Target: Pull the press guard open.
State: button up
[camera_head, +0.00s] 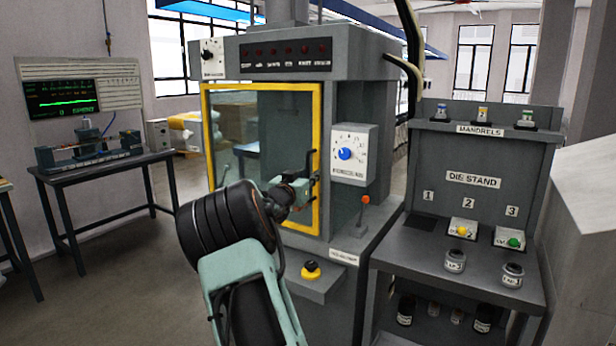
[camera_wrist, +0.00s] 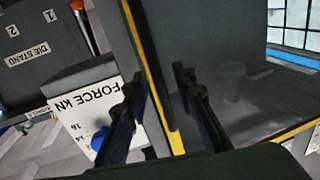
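The press guard is a clear panel in a yellow frame (camera_head: 262,87) across the front of the grey press (camera_head: 345,62). It looks closed in the head view. My gripper (camera_head: 312,172) is at the right side of the frame, at about mid height. In the wrist view, the two black fingers of my gripper (camera_wrist: 160,82) are spread apart. The yellow frame edge (camera_wrist: 150,65) runs through the gap between them.
A white force dial box (camera_head: 349,153) with a blue knob sits just right of the guard. An orange-tipped lever (camera_head: 365,200) is below it. The die stand (camera_head: 470,180) stands to the right. A table with a monitor (camera_head: 62,98) is at left. Open floor lies front left.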

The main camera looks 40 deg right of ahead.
grip_shut()
jog(key=shift+a, duration=0.15)
